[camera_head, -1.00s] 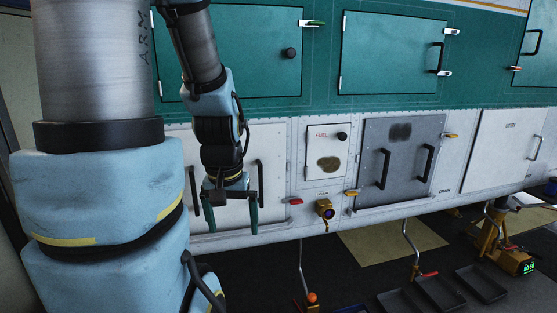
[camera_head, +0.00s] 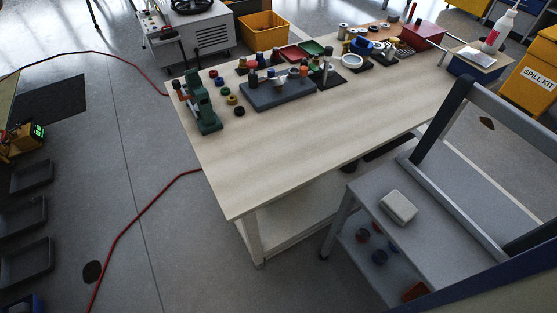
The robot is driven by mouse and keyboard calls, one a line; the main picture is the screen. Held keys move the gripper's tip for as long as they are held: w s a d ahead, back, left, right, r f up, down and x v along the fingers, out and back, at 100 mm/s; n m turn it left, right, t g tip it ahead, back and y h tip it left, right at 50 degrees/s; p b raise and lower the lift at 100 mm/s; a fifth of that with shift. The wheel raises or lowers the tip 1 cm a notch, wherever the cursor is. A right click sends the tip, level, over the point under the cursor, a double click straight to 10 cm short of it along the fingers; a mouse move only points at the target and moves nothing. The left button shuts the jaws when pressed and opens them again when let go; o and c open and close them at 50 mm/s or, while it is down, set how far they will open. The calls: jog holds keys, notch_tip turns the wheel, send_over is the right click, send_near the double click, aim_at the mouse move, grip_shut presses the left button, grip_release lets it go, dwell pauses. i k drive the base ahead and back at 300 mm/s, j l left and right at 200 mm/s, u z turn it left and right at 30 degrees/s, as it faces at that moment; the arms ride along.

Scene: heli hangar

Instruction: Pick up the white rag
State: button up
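A small white block-like thing with rounded corners, which looks like the folded white rag (camera_head: 398,207), lies on the upper grey shelf of a cart or step stand (camera_head: 375,192) at the lower right. Its top and near side show, and nothing covers it. My gripper and arm are out of view, so I cannot see how the gripper stands relative to it.
A long workbench (camera_head: 230,185) with a green vise (camera_head: 203,105), trays and tools along its far side stands left of the cart. The cart's blue and grey rails (camera_head: 455,120) rise on its right. A red hose (camera_head: 130,225) crosses the floor at left. A yellow bin (camera_head: 262,35) stands behind.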

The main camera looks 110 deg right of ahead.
aim_at(397, 207)
jog(key=z, duration=2.95)
